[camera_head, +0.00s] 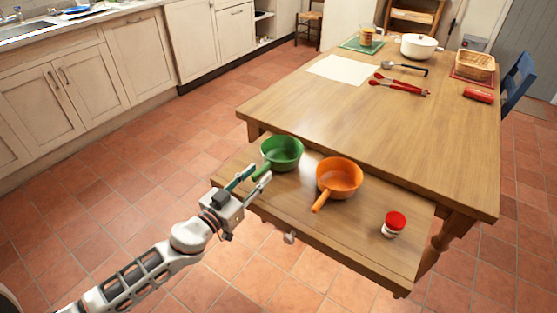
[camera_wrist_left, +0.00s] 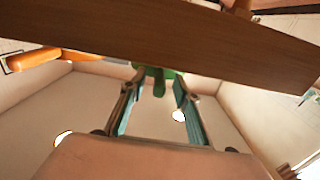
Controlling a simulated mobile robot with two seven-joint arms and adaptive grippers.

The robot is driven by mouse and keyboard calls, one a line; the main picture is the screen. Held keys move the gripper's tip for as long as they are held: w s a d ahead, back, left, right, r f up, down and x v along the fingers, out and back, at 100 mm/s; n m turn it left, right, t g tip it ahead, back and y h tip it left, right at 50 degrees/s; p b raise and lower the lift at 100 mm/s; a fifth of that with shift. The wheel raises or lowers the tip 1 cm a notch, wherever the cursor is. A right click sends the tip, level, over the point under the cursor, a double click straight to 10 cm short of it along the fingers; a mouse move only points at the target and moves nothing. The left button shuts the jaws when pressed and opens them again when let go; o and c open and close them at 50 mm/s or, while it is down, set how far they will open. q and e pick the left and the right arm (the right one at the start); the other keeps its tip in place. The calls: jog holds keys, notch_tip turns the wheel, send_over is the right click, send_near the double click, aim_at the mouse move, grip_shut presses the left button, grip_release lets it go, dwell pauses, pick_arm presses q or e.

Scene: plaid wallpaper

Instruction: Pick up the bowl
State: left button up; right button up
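A green bowl with a short handle (camera_head: 283,152) stands on the pulled-out wooden drawer (camera_head: 300,215), near its left end. An orange bowl with a handle (camera_head: 341,178) stands to its right. My left gripper (camera_head: 259,173) is open at the drawer's left edge, its two teal-padded fingers apart on either side of the green handle's end. In the left wrist view, the green handle (camera_wrist_left: 158,82) shows between the fingertips; contact cannot be told. The drawer's edge (camera_wrist_left: 170,40) hides most of the green bowl there. The orange handle (camera_wrist_left: 35,62) shows at left. My right gripper is not in view.
A red-lidded jar (camera_head: 394,224) stands on the drawer's right part. The table (camera_head: 400,130) behind holds red tongs (camera_head: 400,86), a ladle (camera_head: 405,68), a white pot (camera_head: 420,46) and a basket (camera_head: 475,66). Open tiled floor lies left of the drawer.

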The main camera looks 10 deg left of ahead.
aim_at(263, 170)
pick_arm(q)
jog(key=shift+x, duration=1.5)
jog(key=shift+f, duration=0.1)
grip_shut()
